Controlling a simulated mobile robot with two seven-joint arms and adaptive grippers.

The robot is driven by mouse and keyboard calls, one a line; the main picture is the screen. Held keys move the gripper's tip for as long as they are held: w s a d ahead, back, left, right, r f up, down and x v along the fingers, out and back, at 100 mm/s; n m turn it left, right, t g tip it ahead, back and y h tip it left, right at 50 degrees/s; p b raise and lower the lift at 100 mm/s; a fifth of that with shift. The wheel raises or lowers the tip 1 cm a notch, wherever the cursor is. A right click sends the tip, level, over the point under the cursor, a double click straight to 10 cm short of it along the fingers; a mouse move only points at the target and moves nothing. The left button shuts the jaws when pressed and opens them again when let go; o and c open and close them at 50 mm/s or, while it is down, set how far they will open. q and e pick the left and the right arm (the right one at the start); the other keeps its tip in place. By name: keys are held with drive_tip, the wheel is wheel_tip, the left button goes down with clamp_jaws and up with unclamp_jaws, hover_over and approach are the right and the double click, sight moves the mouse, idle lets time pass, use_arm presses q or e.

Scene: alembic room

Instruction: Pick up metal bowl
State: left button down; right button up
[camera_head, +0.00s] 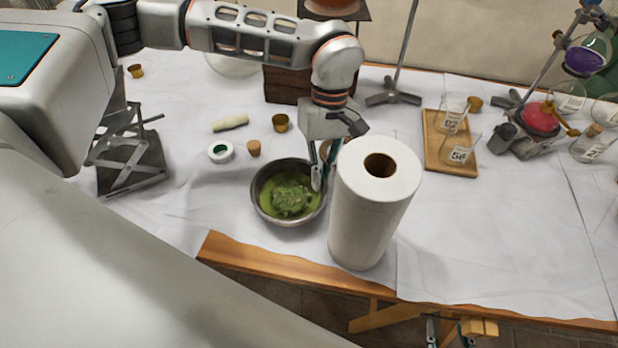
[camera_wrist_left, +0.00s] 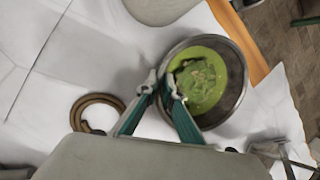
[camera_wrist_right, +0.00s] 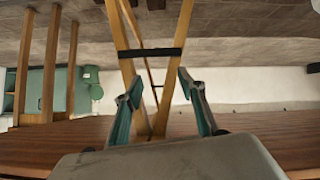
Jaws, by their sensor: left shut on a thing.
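The metal bowl (camera_head: 284,168) stands on the white-covered table near its front edge, with lumpy green contents. It also shows in the left wrist view (camera_wrist_left: 239,75). My left gripper (camera_head: 318,182) reaches down at the bowl's right side and is shut on its rim; the fingers also show in the left wrist view (camera_wrist_left: 161,88), one inside the bowl and one outside. The bowl looks level; I cannot tell whether it is off the cloth. My right gripper (camera_wrist_right: 160,90) is open and empty, low beyond the table's front edge, and partly shows in the head view (camera_head: 446,329).
A tall paper towel roll (camera_head: 370,215) stands close to the right of the bowl. A brown ring (camera_wrist_left: 97,105) lies beside my left gripper. A cork (camera_head: 254,148), a tape roll (camera_head: 221,152) and a small brass cup (camera_head: 281,123) stand behind the bowl. A wooden tray (camera_head: 432,155) holds beakers.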

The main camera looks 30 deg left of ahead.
use_arm(q)
wheel_tip(320, 180, up, 20)
drive_tip(key=p, duration=0.1)
drive_tip(key=shift+p, duration=0.4)
idle(0.4)
drive_tip(key=shift+s, duration=0.1)
